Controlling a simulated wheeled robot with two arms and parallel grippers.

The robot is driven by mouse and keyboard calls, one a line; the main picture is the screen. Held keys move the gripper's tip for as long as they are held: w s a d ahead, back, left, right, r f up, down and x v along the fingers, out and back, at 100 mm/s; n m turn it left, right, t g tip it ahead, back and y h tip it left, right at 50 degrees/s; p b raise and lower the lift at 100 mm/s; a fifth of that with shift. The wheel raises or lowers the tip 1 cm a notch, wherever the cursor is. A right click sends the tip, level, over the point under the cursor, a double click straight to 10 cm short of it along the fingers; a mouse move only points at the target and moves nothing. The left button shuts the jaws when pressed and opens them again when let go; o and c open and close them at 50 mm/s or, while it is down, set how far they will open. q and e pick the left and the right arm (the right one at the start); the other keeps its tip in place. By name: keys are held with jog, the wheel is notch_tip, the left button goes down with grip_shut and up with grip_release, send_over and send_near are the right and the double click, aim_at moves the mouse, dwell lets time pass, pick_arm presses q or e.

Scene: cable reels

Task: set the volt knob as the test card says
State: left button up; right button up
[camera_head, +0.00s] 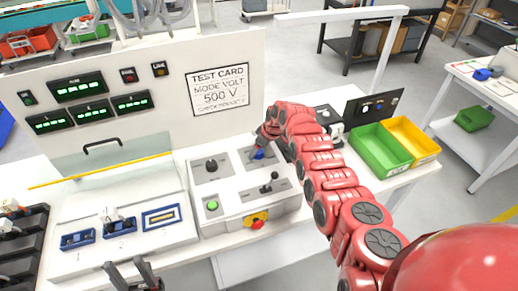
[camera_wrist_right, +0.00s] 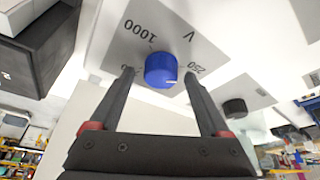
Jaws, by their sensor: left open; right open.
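The test card (camera_head: 220,90) on the white back panel reads MODE VOLT, 500 V. The blue volt knob (camera_head: 257,153) sits on the white control box, partly hidden by my red right arm. In the right wrist view the knob (camera_wrist_right: 161,70) lies between the tips of my right gripper (camera_wrist_right: 159,76), which is open around it; contact cannot be told. The marks 1000, V and 250 show around the knob; another mark is partly hidden by the left finger. Its pointer setting is unclear. My left gripper (camera_head: 137,275) is open and empty at the bottom edge.
The control box also bears a black knob (camera_head: 211,165), a lever (camera_head: 270,184), a green button (camera_head: 212,206) and a red stop button (camera_head: 257,224). Blue sockets (camera_head: 119,227) stand left. Green (camera_head: 380,149) and yellow (camera_head: 412,139) bins stand right of my right arm.

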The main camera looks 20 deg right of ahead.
jog(key=shift+c, duration=0.2)
grip_shut()
